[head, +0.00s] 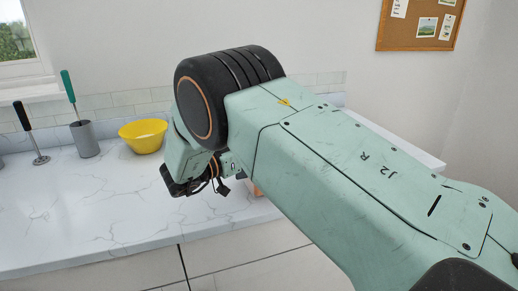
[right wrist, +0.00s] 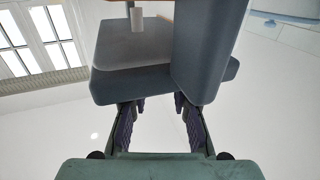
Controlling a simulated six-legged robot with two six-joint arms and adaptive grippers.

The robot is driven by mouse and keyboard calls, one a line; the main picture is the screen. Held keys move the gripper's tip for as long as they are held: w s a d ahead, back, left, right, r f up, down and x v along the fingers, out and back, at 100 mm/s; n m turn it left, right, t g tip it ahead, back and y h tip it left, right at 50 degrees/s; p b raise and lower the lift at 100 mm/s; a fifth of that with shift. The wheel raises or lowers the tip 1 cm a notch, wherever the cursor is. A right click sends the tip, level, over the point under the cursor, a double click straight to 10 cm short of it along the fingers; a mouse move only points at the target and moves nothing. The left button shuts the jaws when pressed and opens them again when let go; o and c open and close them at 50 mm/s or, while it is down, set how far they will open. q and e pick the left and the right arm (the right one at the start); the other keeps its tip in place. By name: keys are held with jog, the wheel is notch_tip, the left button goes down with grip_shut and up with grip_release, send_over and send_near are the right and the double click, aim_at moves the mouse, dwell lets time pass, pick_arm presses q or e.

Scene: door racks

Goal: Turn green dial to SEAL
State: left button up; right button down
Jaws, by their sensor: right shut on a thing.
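No green dial and no SEAL mark can be made out in either view. My right gripper (right wrist: 159,106) shows in the right wrist view, with its two purple-padded fingers apart and their tips at the lower edge of a grey-blue block (right wrist: 145,82). It is shut on this block; the exact contact is hard to see. A taller grey-blue panel (right wrist: 208,45) rises at the right of the block. In the head view my right arm covers the middle and right, and its fingers are hidden. My left gripper is in neither view.
A white marbled counter (head: 95,205) runs along the wall. On it stand a yellow bowl (head: 143,136), a grey cup (head: 85,138) with a green-handled tool (head: 68,86), and a black-handled tool (head: 22,116). The counter's front left is clear. A corkboard (head: 396,30) hangs at upper right.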

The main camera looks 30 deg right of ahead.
jog(key=shift+r+g, duration=0.1)
jog(key=shift+g, duration=0.2)
jog(key=c, duration=1.1)
grip_release()
jog(key=a, duration=0.7)
jog(key=shift+s+a, duration=0.2)
jog(key=shift+s, duration=0.15)
